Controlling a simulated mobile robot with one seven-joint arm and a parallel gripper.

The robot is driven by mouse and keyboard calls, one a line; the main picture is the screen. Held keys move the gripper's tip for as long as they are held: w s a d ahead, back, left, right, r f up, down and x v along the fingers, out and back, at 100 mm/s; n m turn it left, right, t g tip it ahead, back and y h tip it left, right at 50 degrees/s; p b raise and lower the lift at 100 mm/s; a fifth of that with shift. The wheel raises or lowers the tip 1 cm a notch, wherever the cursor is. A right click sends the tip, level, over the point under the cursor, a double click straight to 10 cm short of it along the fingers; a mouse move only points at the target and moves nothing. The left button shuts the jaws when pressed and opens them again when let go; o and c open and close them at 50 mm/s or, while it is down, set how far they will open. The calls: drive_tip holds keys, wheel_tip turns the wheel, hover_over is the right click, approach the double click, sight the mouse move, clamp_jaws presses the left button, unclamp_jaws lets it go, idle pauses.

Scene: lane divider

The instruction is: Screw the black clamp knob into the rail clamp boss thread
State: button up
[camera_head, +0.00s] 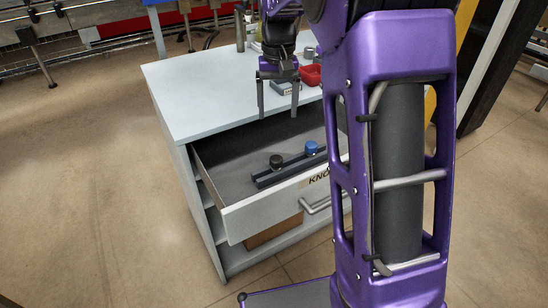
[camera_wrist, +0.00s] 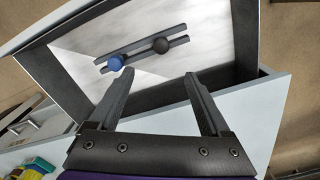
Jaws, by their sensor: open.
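The black clamp knob (camera_head: 276,161) sits upright in a dark slotted rack (camera_head: 290,170) inside an open drawer. A blue knob (camera_head: 311,148) stands in the same rack to its right. My gripper (camera_head: 278,115) is open and empty, pointing down above the drawer and apart from both knobs. In the wrist view the black knob (camera_wrist: 161,45) shows just beyond the gap between my open fingertips (camera_wrist: 158,74), with the blue knob (camera_wrist: 115,62) to its left. I cannot make out the rail clamp boss in either view.
The drawer front (camera_head: 270,208) has a partly hidden label and a bar handle. The white cabinet top (camera_head: 190,95) is clear at left; a red bin (camera_head: 310,75) and a small box (camera_head: 282,88) stand farther right. Conveyor rails (camera_head: 100,30) run behind. My arm hides the right side.

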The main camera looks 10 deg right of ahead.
sight(276, 158)
wheel_tip(276, 158, down, 17)
drive_tip(key=b, duration=0.3)
drive_tip(key=shift+a+f, duration=0.1)
drive_tip(key=shift+a, duration=0.05)
drive_tip(key=shift+c, duration=0.3)
clamp_jaws()
